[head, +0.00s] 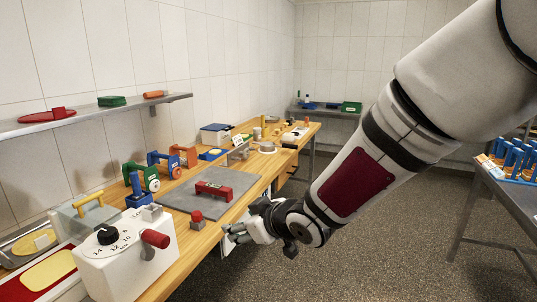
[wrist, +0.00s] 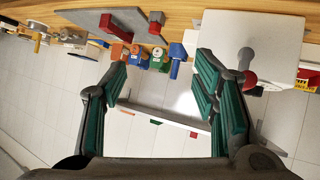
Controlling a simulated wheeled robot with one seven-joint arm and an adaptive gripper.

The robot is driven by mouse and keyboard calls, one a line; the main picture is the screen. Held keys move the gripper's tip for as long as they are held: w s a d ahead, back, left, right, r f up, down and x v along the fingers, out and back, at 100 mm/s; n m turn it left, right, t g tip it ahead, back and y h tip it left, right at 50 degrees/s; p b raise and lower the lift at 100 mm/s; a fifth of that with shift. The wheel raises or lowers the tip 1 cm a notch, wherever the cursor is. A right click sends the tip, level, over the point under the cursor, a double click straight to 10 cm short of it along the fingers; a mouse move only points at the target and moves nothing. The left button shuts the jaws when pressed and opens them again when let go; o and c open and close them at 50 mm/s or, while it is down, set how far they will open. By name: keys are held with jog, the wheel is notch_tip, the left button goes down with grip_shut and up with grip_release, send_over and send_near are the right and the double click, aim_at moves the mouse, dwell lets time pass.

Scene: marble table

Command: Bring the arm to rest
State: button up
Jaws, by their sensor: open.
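My arm reaches in from the upper right of the head view and bends down to my gripper (head: 234,236) at the front edge of the wooden-topped table (head: 190,240). In the wrist view my gripper (wrist: 163,68) has its two green-padded fingers spread wide, with nothing between the pads. In the head view it looks apart from the objects on the table; the exact gap to the table edge is hard to tell.
Near my gripper are a white dial box (head: 125,262) with a red handle, a small red-topped block (head: 196,219), and a red block (head: 214,190) on a grey plate (head: 187,206). A wall shelf (head: 90,117) runs above. The floor (head: 380,255) at right is open, up to another table (head: 510,190).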

jog(key=s+d+r+m+h, duration=0.3)
jog(key=s+d+h, duration=0.15)
jog(key=d, duration=0.55)
jog(key=s+d+r+m+h, duration=0.3)
jog(key=s+d+r, duration=0.15)
jog(key=d, duration=0.55)
jog(key=s+d+m+g, duration=0.2)
jog(key=s, duration=0.8)
jog(key=s+d+m+g, duration=0.2)
jog(key=s+d, duration=0.1)
jog(key=s, duration=0.7)
jog(key=shift+s+d+f+m+g, duration=0.15)
jog(key=shift+s+f+m+g, duration=0.1)
jog(key=shift+m+g, duration=0.15)
